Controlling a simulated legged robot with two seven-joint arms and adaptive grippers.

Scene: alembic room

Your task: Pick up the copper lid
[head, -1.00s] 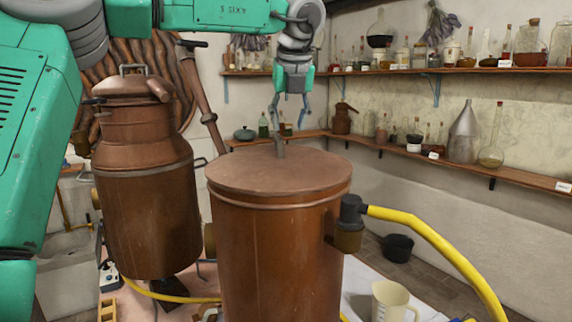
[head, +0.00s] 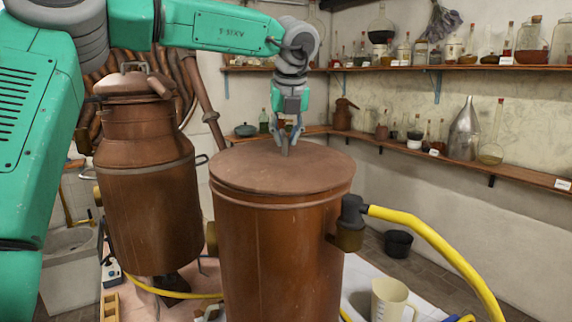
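The copper lid (head: 245,170) is a round, brownish disc resting on top of the large copper vessel (head: 280,255) at the front centre of the head view. A short grey upright handle (head: 285,151) stands near the lid's middle. My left gripper (head: 289,141) points straight down over the lid, with its fingers drawn in around the top of the handle. It looks shut on the handle, though the exact contact is small in the picture. My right gripper is not in view.
A second copper vessel (head: 150,210) stands to the left. A yellow hose (head: 440,245) runs from a black fitting on the front vessel's right side. A beige jug (head: 391,300) stands at lower right. Shelves (head: 465,165) with glassware line the back and right walls.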

